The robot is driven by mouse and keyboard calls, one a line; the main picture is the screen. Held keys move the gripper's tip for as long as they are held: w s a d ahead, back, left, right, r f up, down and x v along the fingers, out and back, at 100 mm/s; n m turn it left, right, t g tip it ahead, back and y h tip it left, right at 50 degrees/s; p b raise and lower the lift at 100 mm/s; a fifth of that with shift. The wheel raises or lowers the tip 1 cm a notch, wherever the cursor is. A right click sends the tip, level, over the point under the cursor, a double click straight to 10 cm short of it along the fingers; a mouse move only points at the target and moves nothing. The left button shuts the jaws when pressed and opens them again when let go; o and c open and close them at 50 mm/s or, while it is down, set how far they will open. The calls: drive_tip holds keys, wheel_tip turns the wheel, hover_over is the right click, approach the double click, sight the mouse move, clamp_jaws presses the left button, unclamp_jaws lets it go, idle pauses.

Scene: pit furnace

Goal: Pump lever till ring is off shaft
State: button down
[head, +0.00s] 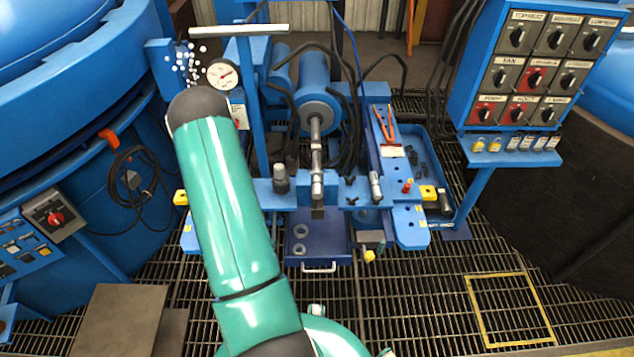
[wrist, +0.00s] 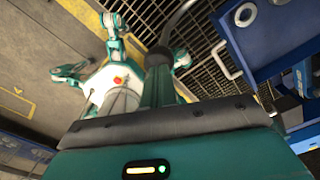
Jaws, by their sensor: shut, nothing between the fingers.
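A blue press-like rig stands at the centre of the head view, with a blue cylinder (head: 314,95) and a stepped metal shaft (head: 316,150) running toward me. I cannot clearly tell the ring apart from the steps and collars on the shaft. A pale horizontal bar (head: 238,30), which looks like the pump lever, lies across the top of a blue post, above a round pressure gauge (head: 222,73). My teal arm rises on the left up to its dark elbow, close to the gauge. My gripper's fingers do not show in either view.
A blue drawer (head: 319,257) with loose rings sits below the shaft; its handle also shows in the wrist view. A blue switch panel (head: 540,60) stands at right. Large blue furnace vessels flank both sides. A yellow-outlined square (head: 508,310) marks open grating floor.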

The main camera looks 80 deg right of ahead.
drive_tip(key=shift+a+f, duration=0.2)
drive_tip(key=shift+f, duration=0.4)
drive_tip(key=shift+r, duration=0.15)
wheel_tip(320, 180, up, 10)
drive_tip(key=d, duration=0.2)
drive_tip(key=shift+w+d, duration=0.3)
drive_tip(key=shift+d, duration=0.1)
